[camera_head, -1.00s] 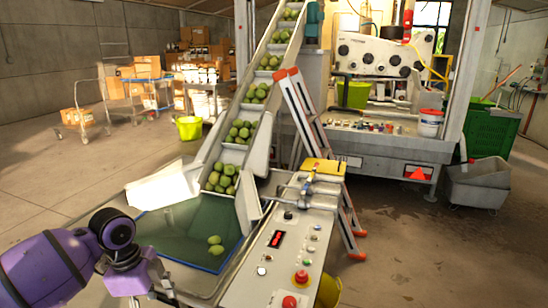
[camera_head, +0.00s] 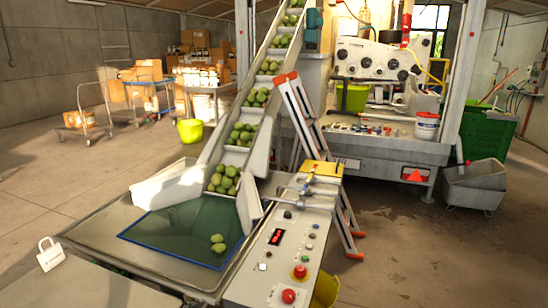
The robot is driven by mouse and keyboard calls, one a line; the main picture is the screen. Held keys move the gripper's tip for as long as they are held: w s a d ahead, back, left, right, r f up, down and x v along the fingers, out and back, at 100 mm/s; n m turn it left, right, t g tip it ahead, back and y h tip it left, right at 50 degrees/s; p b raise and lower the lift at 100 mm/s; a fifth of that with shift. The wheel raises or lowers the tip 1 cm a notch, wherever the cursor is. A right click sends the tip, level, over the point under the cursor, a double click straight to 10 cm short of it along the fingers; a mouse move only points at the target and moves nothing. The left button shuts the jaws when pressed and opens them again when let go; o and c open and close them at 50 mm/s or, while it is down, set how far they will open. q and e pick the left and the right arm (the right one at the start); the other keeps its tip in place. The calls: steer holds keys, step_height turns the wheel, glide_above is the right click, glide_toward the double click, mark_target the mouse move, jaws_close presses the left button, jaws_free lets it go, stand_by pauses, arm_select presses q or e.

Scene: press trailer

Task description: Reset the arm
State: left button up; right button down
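Neither of my arms nor grippers shows in the head view now.
An orange-and-grey stepladder (camera_head: 312,140) leans behind the panel. A white padlock-shaped object (camera_head: 50,254) lies at the front left.

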arm_select(q)
steer(key=s+f+n+y, duration=0.1)
steer(key=s+f, duration=0.3)
steer(key=s, duration=0.7)
steer(key=s+a+f+n+y+p, duration=0.1)
steer(key=s+f+n, duration=0.3)
steer(key=s, duration=0.8)
steer(key=s+a+f+n+g+y+p, duration=0.1)
steer(key=s+f+n, duration=0.2)
steer(key=s, duration=0.8)
steer(key=shift+s+f, duration=0.4)
steer(key=shift+f, duration=0.3)
arm_select(e)
steer(key=r, duration=0.1)
steer(key=w+r, duration=0.1)
steer(key=r, duration=0.1)
steer(key=shift+a, duration=0.1)
steer(key=shift+w+a+r+t, duration=0.15)
steer(key=shift+w+t, duration=0.15)
steer(key=shift+w, duration=0.2)
